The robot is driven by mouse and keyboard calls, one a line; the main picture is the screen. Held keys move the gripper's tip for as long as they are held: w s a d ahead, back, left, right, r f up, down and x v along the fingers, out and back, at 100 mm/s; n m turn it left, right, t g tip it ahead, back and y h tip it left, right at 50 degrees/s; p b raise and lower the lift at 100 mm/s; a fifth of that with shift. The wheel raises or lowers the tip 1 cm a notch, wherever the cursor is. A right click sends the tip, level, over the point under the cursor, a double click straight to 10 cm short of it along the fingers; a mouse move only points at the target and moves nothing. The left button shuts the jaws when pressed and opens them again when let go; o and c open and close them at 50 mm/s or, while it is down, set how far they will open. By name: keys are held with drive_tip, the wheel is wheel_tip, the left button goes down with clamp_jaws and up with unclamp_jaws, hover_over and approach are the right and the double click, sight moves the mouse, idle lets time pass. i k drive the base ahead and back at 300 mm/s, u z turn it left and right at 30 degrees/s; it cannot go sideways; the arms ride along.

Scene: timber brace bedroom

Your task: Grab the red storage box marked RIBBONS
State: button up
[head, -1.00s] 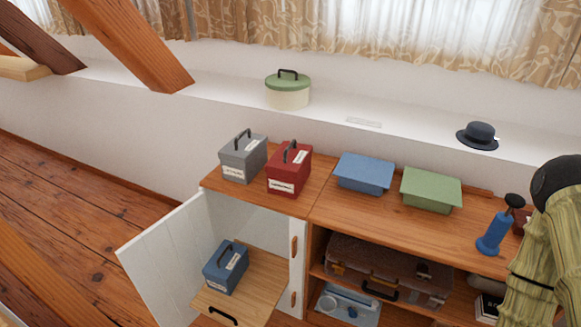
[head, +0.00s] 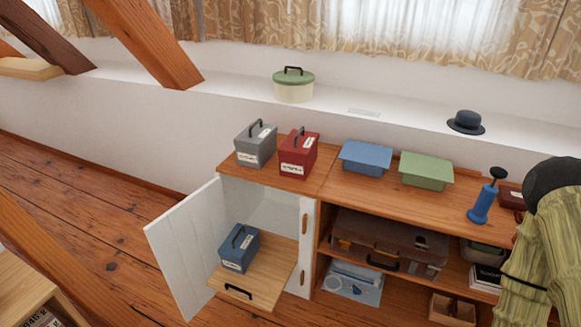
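A red storage box (head: 299,154) with a black top handle and a white label stands on the left part of the wooden cabinet top (head: 270,184). The label is too small to read. A grey box (head: 256,146) of the same shape stands close to its left. A blue box (head: 239,249) of the same kind sits lower down on a pulled-out wooden shelf (head: 268,277). My gripper is not in view.
The white cabinet door (head: 190,251) stands open at the left. A blue lidded bin (head: 366,157), a green lidded bin (head: 426,170) and a blue pump-like item (head: 483,198) stand right of the red box. A slanted timber brace (head: 147,42) crosses the upper left.

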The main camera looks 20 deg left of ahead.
sight(297, 154)
drive_tip(key=k, duration=0.75)
drive_tip(key=u, duration=0.9)
drive_tip(key=i, duration=0.6)
drive_tip(key=u, duration=0.75)
drive_tip(key=i, duration=0.7)
drive_tip(key=z, duration=0.5)
drive_tip(key=i, duration=0.65)
drive_tip(key=z, duration=0.6)
